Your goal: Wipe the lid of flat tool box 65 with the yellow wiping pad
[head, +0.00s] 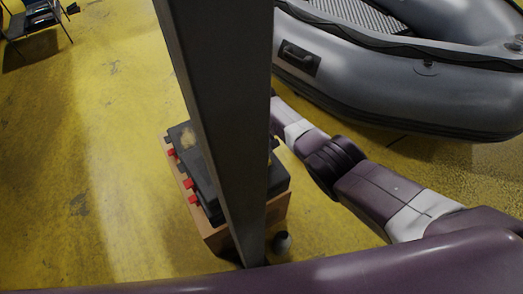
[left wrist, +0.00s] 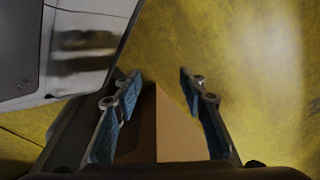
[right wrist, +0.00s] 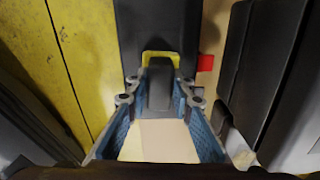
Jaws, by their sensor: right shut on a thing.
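A dark flat tool box (head: 207,186) with red latches on its left side lies on a brown box in the head view. A pale yellowish patch (head: 188,137) shows on its lid. No number is readable. In the right wrist view my right gripper (right wrist: 160,95) is shut on the dark grip of the yellow wiping pad (right wrist: 161,55), whose yellow edge shows beyond the fingertips, over or against a black lid (right wrist: 155,22); contact cannot be told. My left gripper (left wrist: 160,80) is open and empty above a brown box corner. A grey upright hides the middle of the head view.
The brown box (head: 222,241) stands on the yellow floor. A grey inflatable boat (head: 400,90) lies at the upper right, near my right arm. Another black object (right wrist: 290,75) is at the right wrist view's right. A chair (head: 40,18) stands far left. Floor at left is clear.

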